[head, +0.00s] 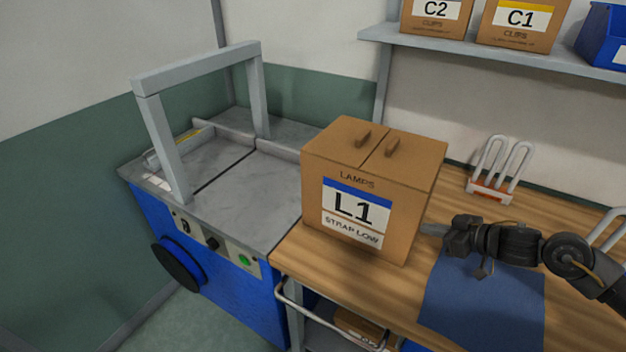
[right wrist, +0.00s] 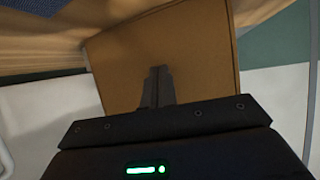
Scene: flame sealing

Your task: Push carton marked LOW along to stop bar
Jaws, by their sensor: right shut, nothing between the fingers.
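The carton (head: 330,160) is brown, with two tabs on top and a label reading L1, STRAP LOW. It stands upright at the left end of the wooden table, beside the strapping machine (head: 235,195). A bar (head: 196,130) lies across the far part of the machine's grey top, which may be the stop bar. My right gripper (head: 432,229) is shut and empty, with its fingertips at the carton's right side. In the right wrist view the shut fingers (right wrist: 157,88) point at the carton's plain side (right wrist: 200,60); contact is not clear. My left gripper is not in view.
A grey arch (head: 200,68) spans the machine's top. A blue mat (head: 480,300) lies on the wooden table (head: 380,295). A white wire rack (head: 495,170) stands at the back. Cartons C2 (head: 436,15) and C1 (head: 520,22) and a blue bin (head: 603,35) are on the shelf above.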

